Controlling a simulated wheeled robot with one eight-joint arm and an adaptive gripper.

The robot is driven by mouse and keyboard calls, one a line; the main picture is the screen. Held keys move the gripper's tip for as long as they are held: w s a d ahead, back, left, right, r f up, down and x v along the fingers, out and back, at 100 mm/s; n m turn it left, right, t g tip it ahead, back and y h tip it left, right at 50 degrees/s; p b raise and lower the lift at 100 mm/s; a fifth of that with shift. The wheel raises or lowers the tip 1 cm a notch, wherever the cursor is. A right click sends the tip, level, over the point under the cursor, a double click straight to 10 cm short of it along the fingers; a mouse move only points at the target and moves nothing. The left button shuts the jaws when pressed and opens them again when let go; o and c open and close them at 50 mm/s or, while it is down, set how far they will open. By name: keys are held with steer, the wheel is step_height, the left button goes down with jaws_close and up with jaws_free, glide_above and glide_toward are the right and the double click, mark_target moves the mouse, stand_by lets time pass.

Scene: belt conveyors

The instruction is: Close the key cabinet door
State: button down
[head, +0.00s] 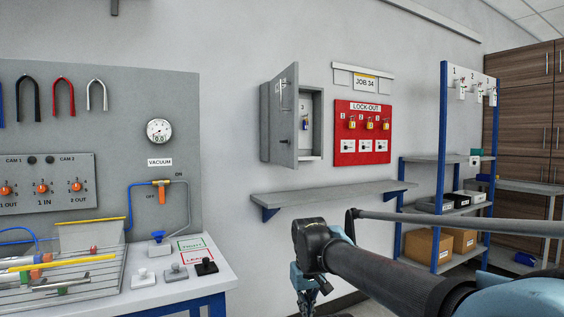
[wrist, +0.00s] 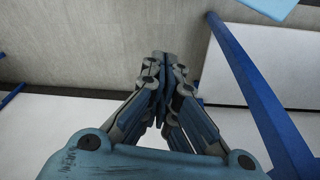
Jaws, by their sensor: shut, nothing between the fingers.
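The key cabinet (head: 312,125) is a grey box on the wall, left of the red lock-out board. Its door (head: 284,115) stands open, swung out toward me from the left side. My gripper (head: 306,300) is low in the head view, well below the cabinet and the wall shelf, partly hidden by my arm. In the wrist view my gripper (wrist: 161,58) has its fingers together with nothing between them. The cabinet is not in the wrist view.
A grey wall shelf (head: 330,195) juts out below the cabinet. The red lock-out board (head: 362,133) holds padlocks. A white bench (head: 180,280) with small fixtures stands at left, and a blue-framed rack (head: 442,150) at right. The wall front between bench and rack looks open.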

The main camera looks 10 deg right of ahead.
steer(key=w+r+n+h, duration=0.1)
steer(key=w+r+n, duration=0.3)
steer(key=r, duration=0.5)
steer(key=w+r+n+g+h, duration=0.1)
steer(key=w+r+n+h, duration=0.1)
steer(key=w+r, duration=0.55)
steer(key=w+r+n+h, duration=0.1)
steer(key=w+r+n, duration=0.3)
steer(key=r, duration=0.5)
steer(key=w+a+r+n+h, duration=0.2)
steer(key=w+a+r+n, duration=0.3)
steer(key=w+r, duration=0.5)
steer(key=w+a+r+n+h, duration=0.3)
steer(key=w+a+r, duration=0.4)
steer(key=r, duration=0.4)
glide_toward(292, 168)
step_height(292, 168, down, 3)
steer(key=shift+d, duration=1.75)
